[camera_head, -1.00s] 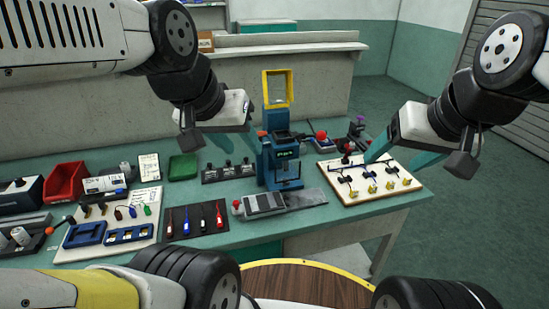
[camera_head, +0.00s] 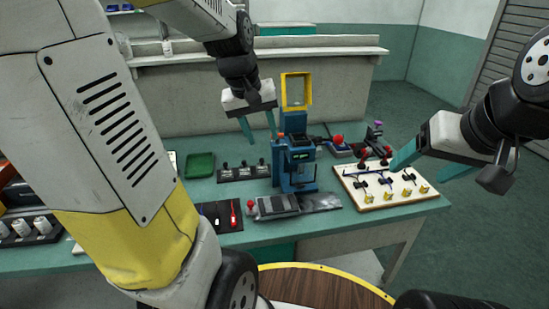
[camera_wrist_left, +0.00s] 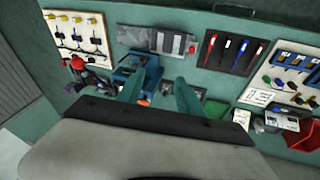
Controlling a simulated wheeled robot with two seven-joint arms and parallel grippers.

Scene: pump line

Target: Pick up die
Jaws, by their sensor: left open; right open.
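Small dark blocks with upright posts stand on a black mat (camera_head: 230,174) left of the blue press (camera_head: 296,165) in the head view; they may be the dies, but they are too small to be sure. My left gripper (camera_head: 262,139) is open and empty, above and behind the mat, just left of the press. In the left wrist view its fingers (camera_wrist_left: 160,82) point towards the bench near the press (camera_wrist_left: 142,70), and one finger hides much of the mat area. My right gripper (camera_head: 417,172) is open and empty above the white board's right side.
A white board (camera_head: 350,186) with wired parts lies at the bench's right. A grey device (camera_head: 275,205) lies before the press. A green tray (camera_head: 200,165) lies left of the mat. My left arm hides much of the bench's left side.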

